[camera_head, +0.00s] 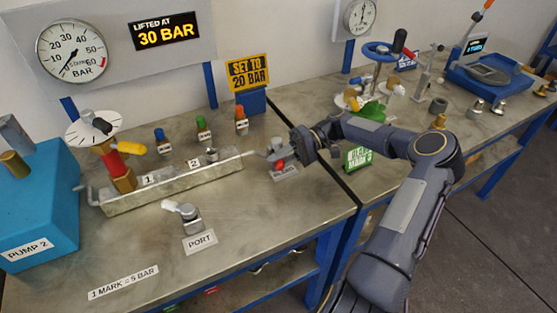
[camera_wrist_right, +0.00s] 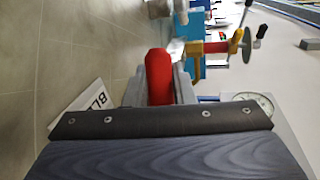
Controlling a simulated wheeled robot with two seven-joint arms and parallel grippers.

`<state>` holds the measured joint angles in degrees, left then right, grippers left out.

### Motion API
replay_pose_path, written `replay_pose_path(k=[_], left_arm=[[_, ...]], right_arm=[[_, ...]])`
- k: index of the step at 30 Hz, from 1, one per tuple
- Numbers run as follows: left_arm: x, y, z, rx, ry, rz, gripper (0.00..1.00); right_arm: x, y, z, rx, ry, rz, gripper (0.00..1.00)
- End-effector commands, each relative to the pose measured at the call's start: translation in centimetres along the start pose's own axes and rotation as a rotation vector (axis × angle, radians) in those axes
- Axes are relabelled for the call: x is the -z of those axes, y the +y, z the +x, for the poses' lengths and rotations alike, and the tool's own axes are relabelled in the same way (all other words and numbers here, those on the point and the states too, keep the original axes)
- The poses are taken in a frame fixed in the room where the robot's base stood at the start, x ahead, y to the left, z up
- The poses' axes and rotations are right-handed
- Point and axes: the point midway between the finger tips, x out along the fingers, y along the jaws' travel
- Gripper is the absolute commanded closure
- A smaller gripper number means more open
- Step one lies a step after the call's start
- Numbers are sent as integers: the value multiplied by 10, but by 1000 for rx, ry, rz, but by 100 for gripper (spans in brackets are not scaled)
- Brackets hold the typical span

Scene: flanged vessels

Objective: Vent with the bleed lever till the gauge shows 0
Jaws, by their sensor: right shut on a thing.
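The red bleed lever (camera_head: 280,163) stands near the right edge of the left bench, by a partly hidden label (camera_head: 286,174). My right gripper (camera_head: 276,153) is over it and hides much of it. In the right wrist view the red lever (camera_wrist_right: 158,76) sits between the fingers, which are shut on it. The round gauge (camera_head: 72,52) on the back panel is marked in BAR up to 60; its needle is too small to read surely. A second, smaller gauge (camera_wrist_right: 264,103) edge shows in the wrist view. My left gripper is not in view.
A long metal manifold (camera_head: 175,187) with a red and yellow valve (camera_head: 112,160) lies left of the lever. A display (camera_head: 164,31) reads LIFTED AT 30 BAR; a sign (camera_head: 249,72) reads SET TO 20 BAR.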

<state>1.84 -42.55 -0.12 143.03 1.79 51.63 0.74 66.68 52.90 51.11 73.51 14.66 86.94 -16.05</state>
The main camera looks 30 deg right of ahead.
Motion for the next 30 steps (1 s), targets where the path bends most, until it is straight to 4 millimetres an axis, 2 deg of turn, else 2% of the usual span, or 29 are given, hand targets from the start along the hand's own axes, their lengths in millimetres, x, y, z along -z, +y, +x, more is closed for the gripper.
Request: replay_pose_path(k=[6,7,12,23,30], left_arm=[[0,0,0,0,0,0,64],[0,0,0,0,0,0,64],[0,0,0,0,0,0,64],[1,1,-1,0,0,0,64],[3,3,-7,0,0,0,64]], right_arm=[[0,1,0,-3,0,3,100],[0,1,0,-3,0,3,75],[0,1,0,-2,1,2,55],[1,-1,1,3,24,6,55],[9,-4,6,19,163,41,55]])
